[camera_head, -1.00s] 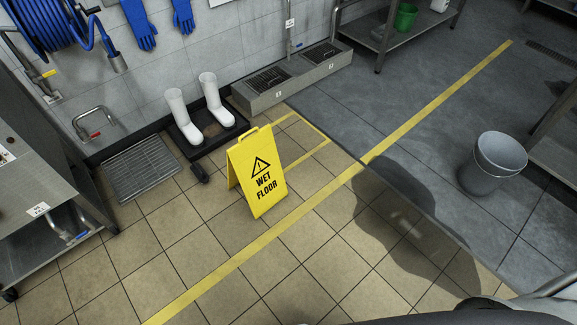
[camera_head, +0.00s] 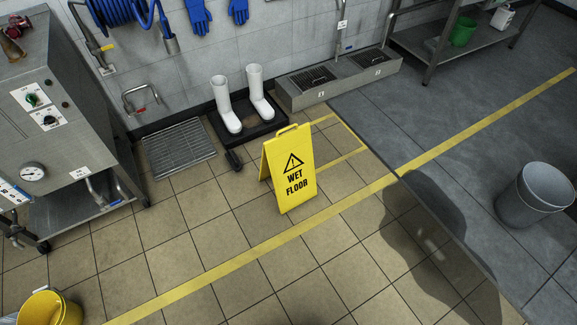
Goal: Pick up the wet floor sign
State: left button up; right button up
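The yellow wet floor sign (camera_head: 290,171) stands upright and opened out on the beige tiles, near the middle of the head view. Its front panel carries a black warning triangle and the words WET FLOOR. A handle shows at its top edge. The back panel is mostly hidden behind the front one. Neither of my grippers is in view, and nothing touches the sign.
White boots (camera_head: 224,104) stand in a black tray (camera_head: 246,130) behind the sign. A floor grate (camera_head: 179,148) lies to the left. A steel machine (camera_head: 50,110) stands far left, a yellow bucket (camera_head: 50,308) at bottom left, a grey bin (camera_head: 536,194) at right. Tiles before the sign are clear.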

aim_at(287, 157)
jog(key=i+l+z, duration=0.25)
jog(key=i+z, duration=0.25)
jog(key=i+l+z, duration=0.1)
jog(key=i+z, duration=0.35)
jog(key=i+l+z, duration=0.1)
jog(key=i, duration=0.7)
jog(key=i+l+z, duration=0.15)
jog(key=i, duration=0.6)
jog(key=i+u, duration=0.3)
jog(key=u, duration=0.2)
jog(key=i+u, duration=0.35)
jog(key=u, duration=0.15)
jog(key=i+l+u, duration=0.2)
jog(key=u, duration=0.3)
jog(key=i+l+u, duration=0.3)
jog(key=u, duration=0.2)
jog(key=i+l+u, duration=0.15)
jog(key=u, duration=0.35)
jog(key=i+l+u, duration=0.25)
jog(key=u, duration=0.25)
jog(key=i+l+u, duration=0.2)
jog(key=l+u, duration=0.15)
jog(key=u, duration=0.15)
jog(key=i+l+u, duration=0.15)
jog(key=l+u, duration=0.2)
jog(key=u, duration=0.15)
